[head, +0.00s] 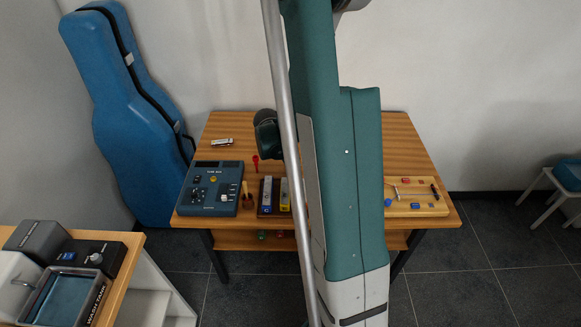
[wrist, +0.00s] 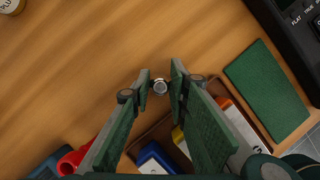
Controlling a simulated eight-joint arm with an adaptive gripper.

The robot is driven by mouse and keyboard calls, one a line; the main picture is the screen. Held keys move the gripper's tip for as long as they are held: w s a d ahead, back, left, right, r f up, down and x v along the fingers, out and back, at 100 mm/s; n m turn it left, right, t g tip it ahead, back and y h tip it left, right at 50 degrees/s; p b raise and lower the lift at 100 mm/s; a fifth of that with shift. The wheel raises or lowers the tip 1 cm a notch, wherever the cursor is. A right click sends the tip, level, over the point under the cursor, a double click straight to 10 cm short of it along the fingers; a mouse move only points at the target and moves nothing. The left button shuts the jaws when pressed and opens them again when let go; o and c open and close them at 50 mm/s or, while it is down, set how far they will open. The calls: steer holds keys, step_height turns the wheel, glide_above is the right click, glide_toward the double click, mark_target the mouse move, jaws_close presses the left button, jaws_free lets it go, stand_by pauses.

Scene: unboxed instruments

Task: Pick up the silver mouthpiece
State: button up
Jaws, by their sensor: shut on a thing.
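The silver mouthpiece (wrist: 160,87) shows in the wrist view as a small round metal piece seen end-on. It sits between the tips of my gripper (wrist: 161,78), whose two green fingers are shut on it. Bare wood lies beyond it; I cannot tell how high it is above the table. In the head view my arm covers the middle of the wooden table (head: 405,150), and I cannot make out the mouthpiece or fingertips there.
Below the fingers is a brown tray (wrist: 137,150) with blue, yellow and orange-ended items. A red object (wrist: 72,160) is at its left, a green pad (wrist: 265,90) at right. In the head view, a grey-blue device (head: 212,190) and parts board (head: 415,208) flank my arm.

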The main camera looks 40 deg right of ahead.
steer(key=shift+r, duration=0.15)
steer(key=shift+r+p, duration=0.85)
steer(key=shift+r, duration=4)
